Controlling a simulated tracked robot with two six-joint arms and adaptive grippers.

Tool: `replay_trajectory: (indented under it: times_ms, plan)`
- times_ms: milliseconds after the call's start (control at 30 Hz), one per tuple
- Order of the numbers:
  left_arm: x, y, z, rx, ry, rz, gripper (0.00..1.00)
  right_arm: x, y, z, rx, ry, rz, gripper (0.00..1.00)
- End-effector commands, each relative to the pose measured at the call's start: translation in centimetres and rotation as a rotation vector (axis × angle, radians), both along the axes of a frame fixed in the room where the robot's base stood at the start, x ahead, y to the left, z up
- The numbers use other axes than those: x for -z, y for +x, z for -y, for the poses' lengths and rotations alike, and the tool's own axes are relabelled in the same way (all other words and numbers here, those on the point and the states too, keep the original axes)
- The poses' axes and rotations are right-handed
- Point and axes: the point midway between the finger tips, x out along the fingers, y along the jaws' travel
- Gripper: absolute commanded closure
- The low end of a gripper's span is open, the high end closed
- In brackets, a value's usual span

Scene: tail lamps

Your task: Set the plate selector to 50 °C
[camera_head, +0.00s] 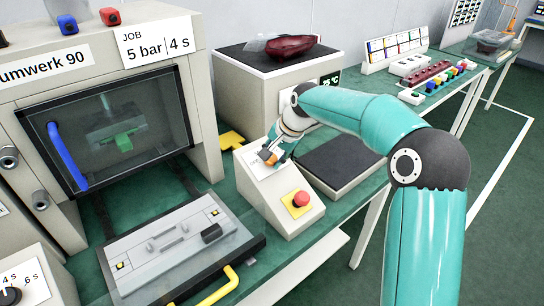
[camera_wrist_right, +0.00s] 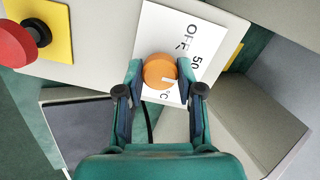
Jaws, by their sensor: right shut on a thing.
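The plate selector is a round orange knob (camera_wrist_right: 160,71) on a white label (camera_wrist_right: 178,35) printed with OFF, 50 and °C. A pale mark shows on the knob's face; I cannot tell which print it points to. My right gripper (camera_wrist_right: 160,75) is shut on the knob, with one finger on each side of it. In the head view the right gripper (camera_head: 270,154) is at the sloped top of a beige control box (camera_head: 265,195) and hides most of the knob. My left gripper is not in view.
A red emergency button (camera_head: 301,198) on a yellow base is on the same box; it also shows in the wrist view (camera_wrist_right: 14,44). A dark flat plate (camera_head: 340,165) lies to the right. A grey tray (camera_head: 175,245) with a yellow handle is in front.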

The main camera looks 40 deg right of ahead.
Motion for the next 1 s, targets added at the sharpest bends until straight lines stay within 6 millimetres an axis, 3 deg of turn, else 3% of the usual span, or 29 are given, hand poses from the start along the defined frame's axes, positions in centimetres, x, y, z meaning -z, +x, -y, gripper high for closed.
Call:
replay_trajectory:
  times_ms: [200,233,367,767,1000]
  plan:
    - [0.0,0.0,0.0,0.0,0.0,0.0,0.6,-0.1,0.0,0.2,0.001,-0.004,0.003,0.98]
    - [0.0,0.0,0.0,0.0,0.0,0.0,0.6,-0.1,0.0,0.2,0.001,-0.004,0.003,0.58]
    - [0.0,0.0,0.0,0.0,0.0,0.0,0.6,-0.1,0.0,0.1,0.0,-0.004,0.003,0.38]
    - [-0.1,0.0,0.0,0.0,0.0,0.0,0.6,-0.5,-0.2,0.1,-0.001,-0.002,0.002,0.38]
    - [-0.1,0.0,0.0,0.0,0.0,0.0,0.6,-3.6,-1.6,0.4,0.001,-0.003,0.004,0.38]
